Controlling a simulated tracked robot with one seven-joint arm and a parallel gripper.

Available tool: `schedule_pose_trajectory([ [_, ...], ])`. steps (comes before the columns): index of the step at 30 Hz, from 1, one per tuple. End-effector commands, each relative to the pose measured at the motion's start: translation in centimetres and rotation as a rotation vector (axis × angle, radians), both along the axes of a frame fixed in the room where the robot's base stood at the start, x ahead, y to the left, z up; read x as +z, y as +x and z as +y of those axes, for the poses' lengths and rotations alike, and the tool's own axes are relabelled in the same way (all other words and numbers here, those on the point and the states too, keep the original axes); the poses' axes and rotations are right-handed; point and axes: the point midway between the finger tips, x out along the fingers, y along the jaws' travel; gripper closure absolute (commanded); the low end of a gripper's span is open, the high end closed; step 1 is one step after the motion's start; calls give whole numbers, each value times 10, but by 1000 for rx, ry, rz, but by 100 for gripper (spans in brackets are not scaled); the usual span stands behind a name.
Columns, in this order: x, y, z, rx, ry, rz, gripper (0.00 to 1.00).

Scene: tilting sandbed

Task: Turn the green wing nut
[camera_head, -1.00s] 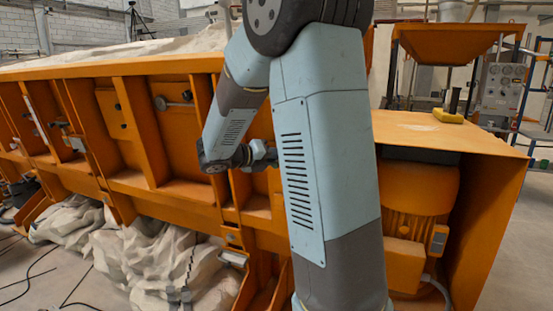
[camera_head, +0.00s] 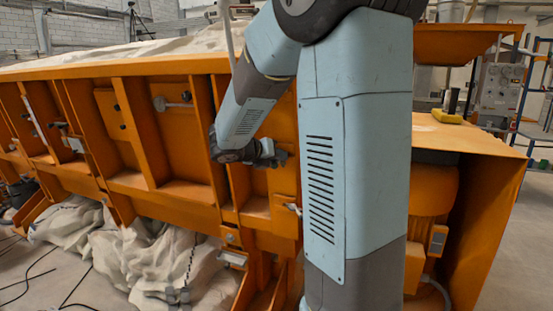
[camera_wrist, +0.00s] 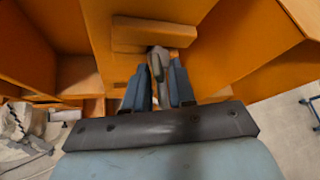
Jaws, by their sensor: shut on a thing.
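In the head view my gripper (camera_head: 282,158) is at the orange side wall of the sandbed, to the right of an upright rib. In the wrist view the two blue fingers of my gripper (camera_wrist: 160,85) stand on either side of a grey, narrow piece (camera_wrist: 157,63) and are shut on it. This piece sits in front of a small orange block on the wall. No green shows on it, and I cannot tell whether it is the wing nut. No green wing nut is clearly visible in either view.
A small metal handle (camera_head: 293,209) sticks out of the wall below my gripper. A grey knob on a rod (camera_head: 172,104) is in the panel to the left. Orange ribs flank the work spot. A motor housing (camera_head: 434,205) stands at right, and crumpled pale sheeting (camera_head: 150,255) lies below.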

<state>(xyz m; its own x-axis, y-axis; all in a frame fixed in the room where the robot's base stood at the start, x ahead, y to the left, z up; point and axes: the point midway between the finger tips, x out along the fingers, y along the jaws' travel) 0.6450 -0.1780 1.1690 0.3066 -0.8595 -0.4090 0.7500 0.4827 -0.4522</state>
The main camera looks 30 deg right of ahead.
Motion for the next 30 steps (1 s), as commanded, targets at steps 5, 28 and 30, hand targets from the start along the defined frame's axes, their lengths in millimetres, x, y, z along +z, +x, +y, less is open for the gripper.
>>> schedule_pose_trajectory([
  [5,-2,-3,0,32,106,-126,100],
  [28,-3,-8,-4,136,471,-588,100],
  [30,-4,-8,-4,144,492,-615,100],
])
